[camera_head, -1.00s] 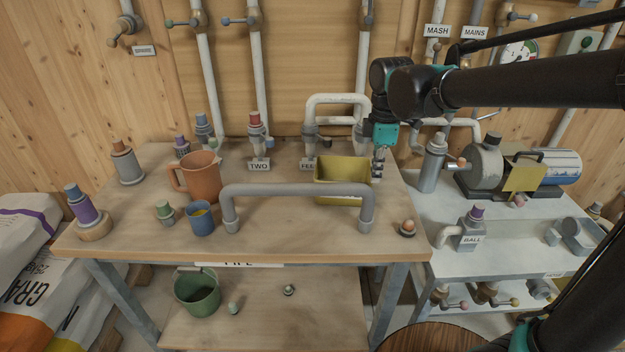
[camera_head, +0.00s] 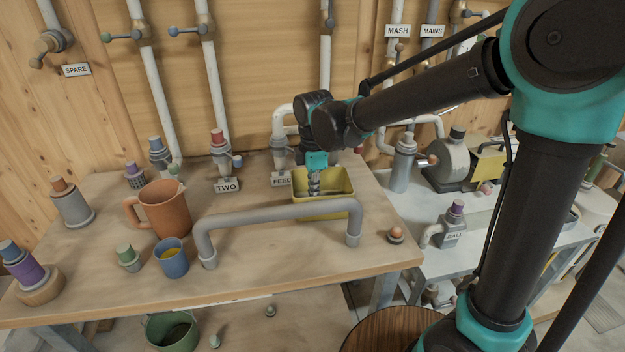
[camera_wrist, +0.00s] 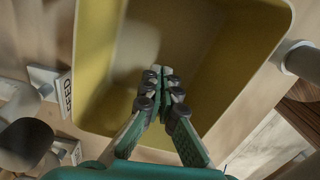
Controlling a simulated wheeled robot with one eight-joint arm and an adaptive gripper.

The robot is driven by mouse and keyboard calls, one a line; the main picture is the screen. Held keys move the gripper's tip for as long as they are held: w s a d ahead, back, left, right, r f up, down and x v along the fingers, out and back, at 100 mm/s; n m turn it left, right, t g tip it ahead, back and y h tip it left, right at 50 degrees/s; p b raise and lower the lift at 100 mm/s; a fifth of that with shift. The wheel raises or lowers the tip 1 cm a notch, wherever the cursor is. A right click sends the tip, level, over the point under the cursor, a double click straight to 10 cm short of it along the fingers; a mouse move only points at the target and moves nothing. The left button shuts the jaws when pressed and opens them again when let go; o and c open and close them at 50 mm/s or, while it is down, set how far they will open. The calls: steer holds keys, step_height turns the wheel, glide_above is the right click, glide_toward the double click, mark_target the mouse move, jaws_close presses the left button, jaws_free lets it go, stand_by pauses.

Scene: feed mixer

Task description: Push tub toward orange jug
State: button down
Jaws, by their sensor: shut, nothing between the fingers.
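The yellow tub (camera_head: 340,182) stands open side up on the wooden bench, behind a grey bent pipe. The orange jug (camera_head: 166,210) stands upright on the bench to its left, apart from it. My gripper (camera_head: 314,188) is shut and empty, pointing down over the left part of the tub's opening. In the wrist view the closed fingertips (camera_wrist: 163,72) lie across the inside of the tub (camera_wrist: 98,70); I cannot tell whether they touch a wall or the floor. The grey pipe hides part of the tub's front.
The grey pipe (camera_head: 270,216) arches along the bench in front of the tub. A blue cup (camera_head: 172,262) and a green-topped fitting (camera_head: 128,257) stand near the jug. FEED (camera_head: 281,179) and TWO (camera_head: 227,186) valves line the back. Bare bench lies between jug and pipe.

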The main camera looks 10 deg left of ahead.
mark_target(299, 200)
steer(key=shift+f, duration=0.9)
steer(key=shift+s+a+r, duration=0.1)
steer(key=shift+s+a, duration=0.25)
steer(key=shift+a, duration=0.25)
steer(key=shift+s+a, duration=0.3)
steer(key=shift+a, duration=0.3)
steer(key=shift+s+a, duration=0.3)
steer(key=shift+a, duration=0.25)
steer(key=s+a, duration=0.3)
steer(key=a, duration=0.2)
steer(key=s+a, duration=0.3)
steer(key=a, duration=0.3)
steer(key=s+a, duration=0.3)
steer(key=a, duration=0.3)
steer(key=shift+s+a, duration=0.2)
steer(key=shift+s, duration=0.05)
steer(key=shift+d, duration=0.1)
